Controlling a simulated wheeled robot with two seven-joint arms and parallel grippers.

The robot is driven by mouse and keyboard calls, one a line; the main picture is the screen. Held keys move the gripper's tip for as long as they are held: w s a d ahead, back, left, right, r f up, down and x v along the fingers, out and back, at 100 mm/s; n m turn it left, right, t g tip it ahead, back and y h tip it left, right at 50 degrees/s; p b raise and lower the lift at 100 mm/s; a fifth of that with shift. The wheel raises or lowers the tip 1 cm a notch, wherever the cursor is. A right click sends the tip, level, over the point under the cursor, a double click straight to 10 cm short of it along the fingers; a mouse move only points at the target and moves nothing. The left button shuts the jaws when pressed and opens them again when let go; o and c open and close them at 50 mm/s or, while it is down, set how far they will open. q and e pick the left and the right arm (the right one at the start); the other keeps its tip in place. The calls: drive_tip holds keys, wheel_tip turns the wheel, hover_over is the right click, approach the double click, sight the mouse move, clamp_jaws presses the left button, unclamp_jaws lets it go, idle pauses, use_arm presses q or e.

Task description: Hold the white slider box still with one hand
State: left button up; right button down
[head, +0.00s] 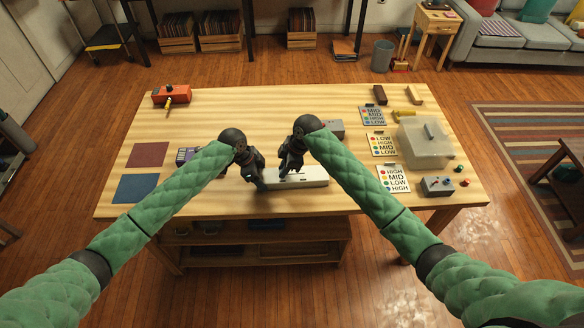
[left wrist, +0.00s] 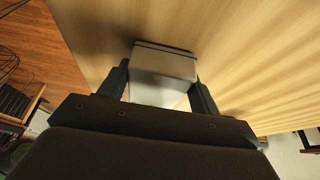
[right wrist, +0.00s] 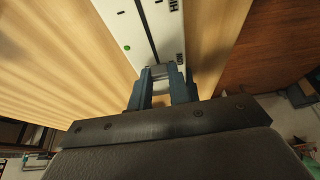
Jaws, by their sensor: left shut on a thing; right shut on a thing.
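The white slider box (head: 312,178) lies near the front middle of the table. My left gripper (head: 260,184) is at its left end. In the left wrist view its fingers stand on both sides of the pale box end (left wrist: 163,65), shut on it. My right gripper (head: 287,174) is over the box's top. In the right wrist view its fingers are shut on a small grey slider knob (right wrist: 162,72) in the dark slot of the white box. A green dot shows beside the slot. My grippers hide part of the box in the head view.
A grey box (head: 331,128) sits behind my right gripper. Cards, a clear-covered box (head: 424,150) and a small grey button box (head: 437,185) are at right. A red box (head: 171,93) and two mats are at left. The table's front edge is close.

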use_arm(q)
drive_tip(key=shift+d, duration=0.15)
use_arm(e)
drive_tip(key=shift+a, duration=0.1)
drive_tip(key=c, duration=1.3)
unclamp_jaws()
drive_tip(key=v, duration=1.2)
use_arm(q)
drive_tip(key=o, duration=1.2)
drive_tip(key=shift+c, duration=0.2)
